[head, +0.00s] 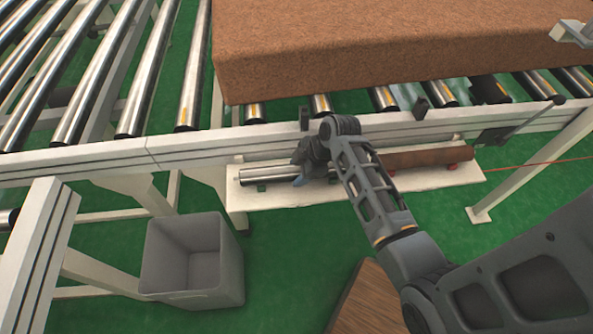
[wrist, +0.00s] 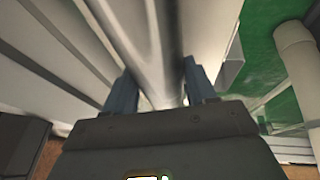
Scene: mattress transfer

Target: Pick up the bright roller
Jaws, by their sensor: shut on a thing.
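The bright roller (head: 262,173) is a shiny metal cylinder lying along the left part of a white shelf below the conveyor. My gripper (head: 303,176) reaches down over its right part and hides some of it. In the wrist view the roller (wrist: 153,38) runs between the two fingers of my gripper (wrist: 160,85), which are shut on it. In the head view the roller looks low at the shelf; I cannot tell whether it is lifted clear of its supports.
A brown, rusty-looking roller (head: 430,157) lies to the right on the same white shelf (head: 400,186). The conveyor frame (head: 200,145) runs close above, carrying a large brown mattress block (head: 390,40). A grey bin (head: 193,262) stands on the green floor at the lower left.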

